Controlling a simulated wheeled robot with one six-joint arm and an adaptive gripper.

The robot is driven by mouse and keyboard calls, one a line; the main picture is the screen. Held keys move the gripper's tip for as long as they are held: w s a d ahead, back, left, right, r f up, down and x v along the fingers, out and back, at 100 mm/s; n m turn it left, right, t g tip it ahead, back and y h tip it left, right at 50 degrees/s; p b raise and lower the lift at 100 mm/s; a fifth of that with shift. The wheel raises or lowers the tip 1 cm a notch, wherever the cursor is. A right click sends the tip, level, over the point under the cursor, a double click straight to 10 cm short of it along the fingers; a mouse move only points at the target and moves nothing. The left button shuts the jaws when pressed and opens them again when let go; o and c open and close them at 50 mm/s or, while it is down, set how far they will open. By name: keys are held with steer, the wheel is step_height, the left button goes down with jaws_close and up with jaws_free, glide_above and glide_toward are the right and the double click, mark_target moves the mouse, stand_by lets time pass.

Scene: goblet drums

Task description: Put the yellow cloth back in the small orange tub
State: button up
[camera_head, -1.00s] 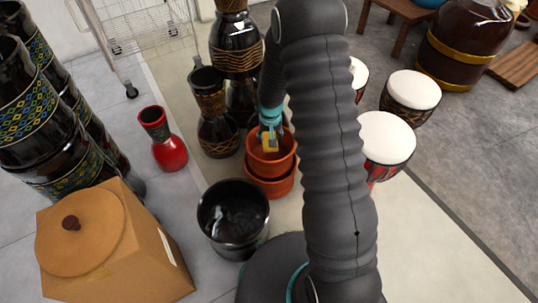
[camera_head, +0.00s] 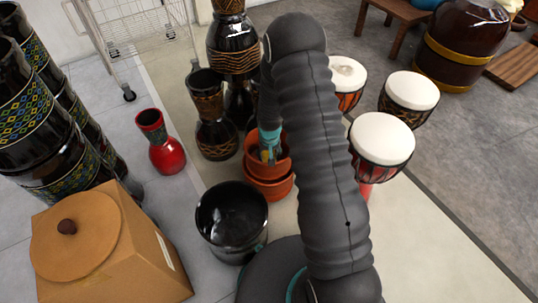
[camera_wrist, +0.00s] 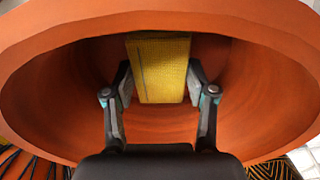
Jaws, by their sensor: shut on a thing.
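The yellow cloth (camera_wrist: 162,68) is a folded block between my gripper's two fingers in the wrist view. My gripper (camera_wrist: 160,85) is shut on it. Around both is the wide orange wall of the small orange tub (camera_wrist: 45,85), so the cloth and fingertips are inside the tub's mouth. Whether the cloth touches the bottom cannot be told. In the head view, my gripper (camera_head: 268,155) points down into the orange tub (camera_head: 281,166), which sits on another orange tub (camera_head: 269,189).
A black bucket (camera_head: 232,222) stands just in front of the tubs. Dark goblet drums (camera_head: 216,137) stand close behind and left, and a red vase (camera_head: 166,154) further left. White-topped drums (camera_head: 382,140) stand to the right. The pale mat at lower right is clear.

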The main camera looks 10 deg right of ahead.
steer(key=shift+f, duration=0.2)
steer(key=o, duration=1.1)
steer(key=shift+r, duration=0.2)
steer(key=s+r+t, duration=0.1)
steer(key=s+r, duration=0.3)
steer(key=r, duration=0.8)
steer(key=s+r+p, duration=0.1)
steer(key=s+r, duration=0.3)
steer(key=r, duration=0.7)
steer(key=s+r+t, duration=0.1)
steer(key=s+r, duration=0.3)
steer(key=r, duration=0.8)
steer(key=s+r+t, duration=0.1)
steer(key=s+r, duration=0.4)
steer(key=s, duration=0.4)
steer(key=s+r+n+t, duration=0.1)
steer(key=s+r, duration=0.3)
steer(key=s, duration=0.5)
steer(key=shift+s+r, duration=0.15)
steer(key=shift+r, duration=0.2)
